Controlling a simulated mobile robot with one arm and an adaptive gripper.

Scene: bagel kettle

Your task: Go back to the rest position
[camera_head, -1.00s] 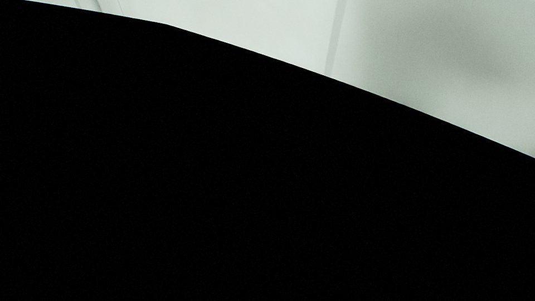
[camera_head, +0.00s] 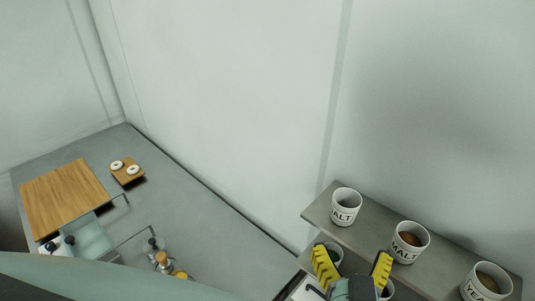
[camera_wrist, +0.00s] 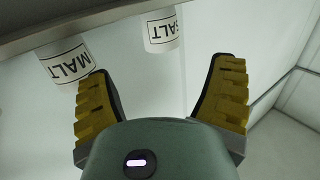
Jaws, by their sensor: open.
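My gripper (camera_head: 354,266) is at the bottom of the head view, in front of a wall shelf. Its two yellow ridged fingers are spread, with nothing between them. The wrist view also shows my gripper (camera_wrist: 161,75) open and empty. It sees the shelf upside down, with a MALT cup (camera_wrist: 65,64) beyond the left finger and a SALT cup (camera_wrist: 161,31) between and beyond the fingers.
The grey shelf (camera_head: 376,234) holds three white labelled cups, including a YEAST cup (camera_head: 487,283) at right. More cups, partly hidden, show lower down near my fingers.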

